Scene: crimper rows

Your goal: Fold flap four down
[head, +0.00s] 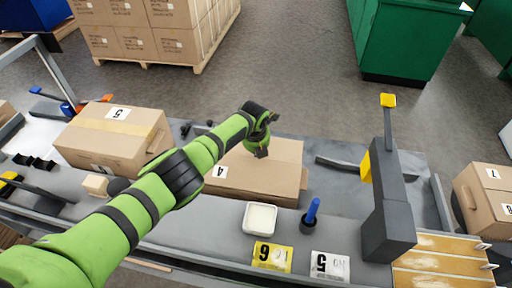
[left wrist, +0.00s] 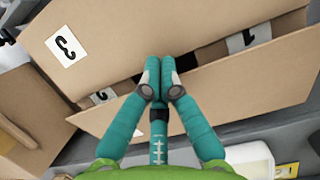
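A brown cardboard box (head: 280,178) stands on the grey bench, partly behind my left arm. A white label with a 4 (head: 219,172) shows on its left part; my arm hides much of the box there. Labels 1 (left wrist: 248,38) and 2 (left wrist: 103,96) show partly in that gap. My left gripper (head: 262,152) is over the box, its teal fingers (left wrist: 160,70) together at the gap with nothing seen between them.
A taped box marked 5 (head: 115,140) stands left on the bench. A dark post device (head: 386,200) stands right.

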